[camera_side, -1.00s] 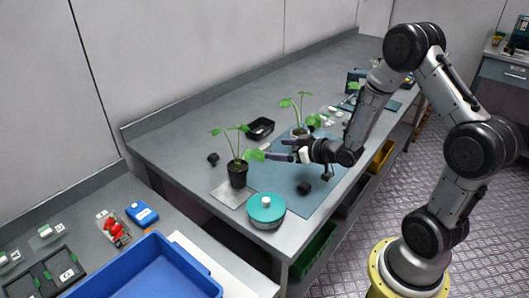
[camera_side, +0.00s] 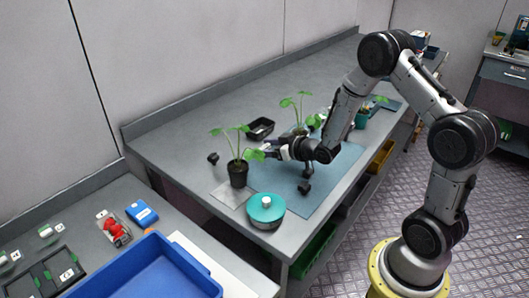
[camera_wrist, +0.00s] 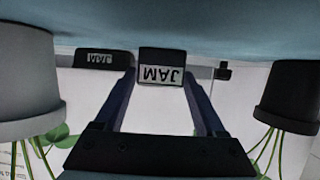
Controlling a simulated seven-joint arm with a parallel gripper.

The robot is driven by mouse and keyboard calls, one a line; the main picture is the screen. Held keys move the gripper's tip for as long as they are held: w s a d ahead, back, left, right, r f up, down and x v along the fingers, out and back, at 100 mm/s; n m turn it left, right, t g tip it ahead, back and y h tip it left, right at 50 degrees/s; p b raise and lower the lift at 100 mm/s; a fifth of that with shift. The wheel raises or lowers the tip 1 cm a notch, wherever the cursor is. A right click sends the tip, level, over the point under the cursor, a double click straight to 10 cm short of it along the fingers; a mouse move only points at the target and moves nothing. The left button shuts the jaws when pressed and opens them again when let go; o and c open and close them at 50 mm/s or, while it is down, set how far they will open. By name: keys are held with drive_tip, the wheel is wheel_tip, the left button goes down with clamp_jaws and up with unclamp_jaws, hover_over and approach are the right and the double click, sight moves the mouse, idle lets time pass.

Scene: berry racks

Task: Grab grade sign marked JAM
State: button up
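The JAM sign (camera_wrist: 162,68) is a small dark block with a white label; its lettering appears upside down in the wrist view. It stands straight ahead, centred between the tips of my gripper's two dark fingers (camera_wrist: 161,80). The fingers are spread wide, one on each side; I cannot tell whether they touch it. In the side view my gripper (camera_side: 268,152) is low over the bench, pointing left between two potted plants. The sign is too small to make out there.
A black-potted plant (camera_side: 238,176) and another plant (camera_side: 300,110) flank my gripper. A teal-lidded pot (camera_side: 266,209) stands at the front. Small dark blocks stand on the blue mat (camera_side: 325,185) and by the plant (camera_side: 213,158). A blue bin (camera_side: 150,275) is at lower left.

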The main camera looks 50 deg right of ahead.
drive_tip(key=c, duration=0.9)
drive_tip(key=shift+c, duration=0.2)
